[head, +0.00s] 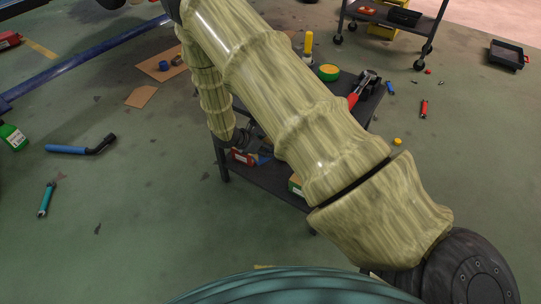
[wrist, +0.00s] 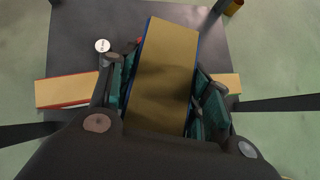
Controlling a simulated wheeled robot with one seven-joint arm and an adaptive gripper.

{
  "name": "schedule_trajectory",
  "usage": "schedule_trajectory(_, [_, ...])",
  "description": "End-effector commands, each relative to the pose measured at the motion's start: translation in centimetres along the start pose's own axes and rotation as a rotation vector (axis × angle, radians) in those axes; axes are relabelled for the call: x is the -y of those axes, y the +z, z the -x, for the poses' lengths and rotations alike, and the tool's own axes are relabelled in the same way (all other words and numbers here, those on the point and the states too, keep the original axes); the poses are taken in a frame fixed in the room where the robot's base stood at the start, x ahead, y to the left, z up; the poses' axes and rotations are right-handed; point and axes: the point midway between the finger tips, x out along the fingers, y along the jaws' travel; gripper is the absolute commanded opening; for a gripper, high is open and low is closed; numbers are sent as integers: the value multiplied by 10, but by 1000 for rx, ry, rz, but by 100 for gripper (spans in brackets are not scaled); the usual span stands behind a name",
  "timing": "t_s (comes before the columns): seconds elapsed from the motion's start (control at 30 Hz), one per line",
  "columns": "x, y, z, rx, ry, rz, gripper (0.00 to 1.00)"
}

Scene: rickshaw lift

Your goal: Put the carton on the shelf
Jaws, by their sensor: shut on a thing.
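In the wrist view a carton (wrist: 165,75) with a tan top and blue sides lies lengthwise between the teal pads of my gripper (wrist: 163,92). The gripper is shut on it, with one finger on each long side. A dark shelf surface (wrist: 80,50) lies below it; I cannot tell whether the carton touches that surface. In the head view my gripper (head: 243,138) is small and partly hidden behind my arm, at the dark cart (head: 268,181) with a lower shelf. A blue patch beside it may be the carton.
Another tan box (wrist: 227,84) lies right. A second cart (head: 402,18) stands at the back. Tools, including a blue-handled one (head: 80,147), lie on the floor. My arm hides much of the near cart.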

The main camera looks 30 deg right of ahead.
Motion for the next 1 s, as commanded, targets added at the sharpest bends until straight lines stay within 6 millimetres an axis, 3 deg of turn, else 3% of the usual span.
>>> schedule_trajectory(0.03, [2,-8,-19,-2,-20,-20,11])
schedule_trajectory(0.1, [3,-14,-31,-4,-34,-33,11])
schedule_trajectory(0.3, [4,-26,-53,-3,-52,-51,11])
schedule_trajectory(0.67, [4,-34,-64,-1,-58,-56,11])
schedule_trajectory(1.0, [4,-55,-84,-2,-57,-56,11])
